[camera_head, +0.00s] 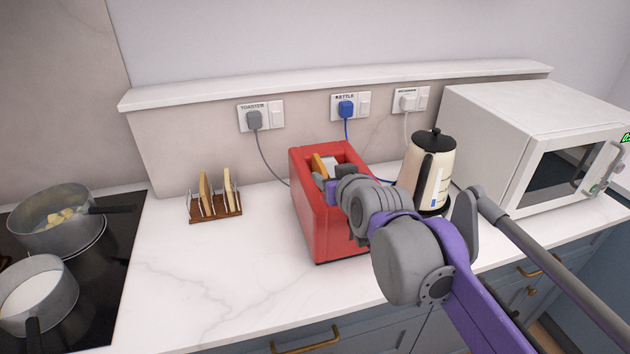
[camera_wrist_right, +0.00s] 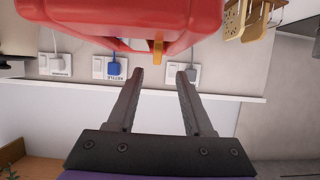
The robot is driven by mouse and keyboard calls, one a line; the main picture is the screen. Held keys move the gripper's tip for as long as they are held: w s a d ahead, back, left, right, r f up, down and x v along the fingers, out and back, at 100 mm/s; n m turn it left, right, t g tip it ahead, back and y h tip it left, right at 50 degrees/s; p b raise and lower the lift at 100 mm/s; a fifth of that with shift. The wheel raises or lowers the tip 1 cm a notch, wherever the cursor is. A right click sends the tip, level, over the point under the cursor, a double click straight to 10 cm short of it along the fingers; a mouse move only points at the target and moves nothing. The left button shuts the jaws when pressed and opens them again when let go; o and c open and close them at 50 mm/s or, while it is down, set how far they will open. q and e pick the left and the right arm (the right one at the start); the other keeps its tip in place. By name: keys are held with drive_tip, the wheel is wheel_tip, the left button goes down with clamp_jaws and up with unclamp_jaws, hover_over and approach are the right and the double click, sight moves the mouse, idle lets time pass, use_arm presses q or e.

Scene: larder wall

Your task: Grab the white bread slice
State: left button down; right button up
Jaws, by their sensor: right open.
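The red toaster (camera_head: 312,217) stands on the counter. A tan-orange slice (camera_head: 319,165) sticks up from its top, with a white piece (camera_head: 333,161), likely the white bread slice, just right of it. My right gripper (camera_head: 334,176) is over the toaster top, partly hidden by its own wrist. In the right wrist view, its fingers (camera_wrist_right: 160,77) are apart and empty, pointing at the toaster. The orange slice (camera_wrist_right: 158,50) lies ahead, between the finger lines; a white edge (camera_wrist_right: 131,45) shows left of it. My left gripper is not in view.
A rack (camera_head: 215,208) with two bread slices stands left of the toaster. A cream kettle (camera_head: 427,177) and white microwave (camera_head: 530,145) are to the right. Two pots are on the hob at left. The counter between hob and toaster is mostly clear.

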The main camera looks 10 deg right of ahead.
sight(325, 173)
drive_tip(key=x, duration=0.6)
drive_tip(key=shift+s+d+f, duration=0.1)
drive_tip(key=shift+d+f, duration=0.15)
drive_tip(key=shift+f, duration=0.1)
clamp_jaws()
